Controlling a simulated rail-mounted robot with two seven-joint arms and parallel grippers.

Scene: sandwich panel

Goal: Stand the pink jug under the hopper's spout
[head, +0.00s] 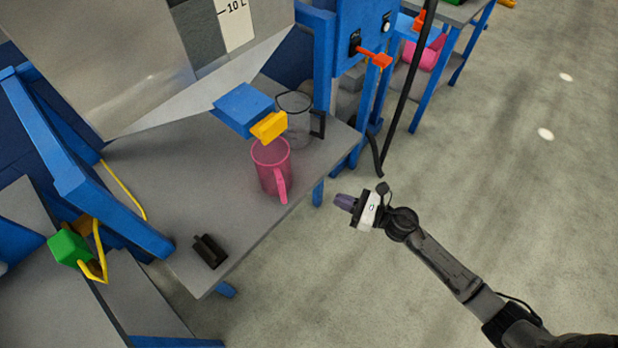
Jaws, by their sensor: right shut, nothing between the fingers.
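The pink jug (268,175) stands upright on the grey bench top, its handle toward the front right. The hopper (120,60) is the big grey metal bin above the bench. Its blue spout block (243,108) with a yellow piece (269,126) sits above and just behind the jug; the yellow piece overlaps the jug's rim in the picture. I cannot tell whether the jug is exactly below the outlet. My right gripper (345,202) is shut and empty, to the right of the jug and apart from it, past the bench edge. My left gripper is not in view.
A clear jug (297,122) with a dark handle stands right behind the pink jug. A black block (209,251) lies near the bench's front corner. Blue posts and a panel with an orange lever (375,58) stand behind. The floor at right is clear.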

